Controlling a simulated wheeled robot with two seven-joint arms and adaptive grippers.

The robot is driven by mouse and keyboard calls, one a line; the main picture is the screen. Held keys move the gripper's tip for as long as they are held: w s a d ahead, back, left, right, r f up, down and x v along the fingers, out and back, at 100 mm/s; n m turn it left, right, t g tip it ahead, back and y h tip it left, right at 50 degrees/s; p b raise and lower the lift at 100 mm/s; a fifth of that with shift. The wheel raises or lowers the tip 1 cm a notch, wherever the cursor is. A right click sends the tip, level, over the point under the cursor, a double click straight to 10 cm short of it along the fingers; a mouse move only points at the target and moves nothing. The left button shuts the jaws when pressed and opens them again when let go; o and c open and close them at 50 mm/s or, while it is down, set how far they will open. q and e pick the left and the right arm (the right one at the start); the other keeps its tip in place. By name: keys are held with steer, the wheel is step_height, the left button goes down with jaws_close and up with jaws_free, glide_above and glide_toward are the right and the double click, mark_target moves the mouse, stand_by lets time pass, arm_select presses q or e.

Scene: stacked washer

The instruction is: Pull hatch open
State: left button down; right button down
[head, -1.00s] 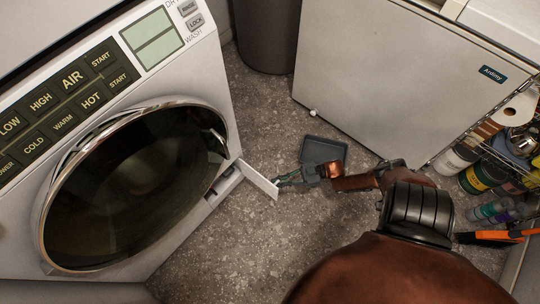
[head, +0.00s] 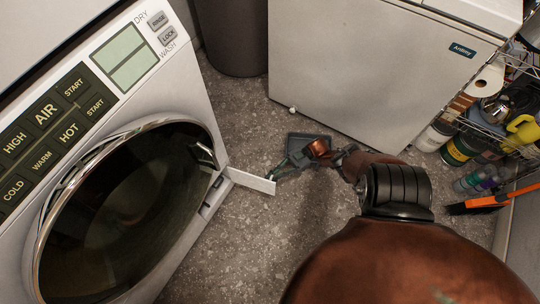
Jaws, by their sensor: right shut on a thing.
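The washer (head: 185,112) fills the left side, with its round dark glass door (head: 130,220) shut. A small white hatch (head: 250,180) at the washer's lower right edge stands swung out from the front, with a dark opening (head: 214,193) beside it. My right gripper (head: 279,171) is shut on the hatch's free outer end; its fingertips are small and partly hidden in this view. My right arm comes in from the lower right. My left gripper is not in view.
A wire rack (head: 495,125) with bottles and cans is at right. Speckled floor (head: 235,255) is clear in front.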

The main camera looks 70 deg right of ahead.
steer(key=shift+s+d, duration=0.1)
steer(key=shift+s, duration=0.15)
steer(key=c, duration=2.4)
jaws_free()
steer(key=shift+d, duration=0.1)
steer(key=shift+w, duration=0.15)
steer(key=shift+r, duration=0.2)
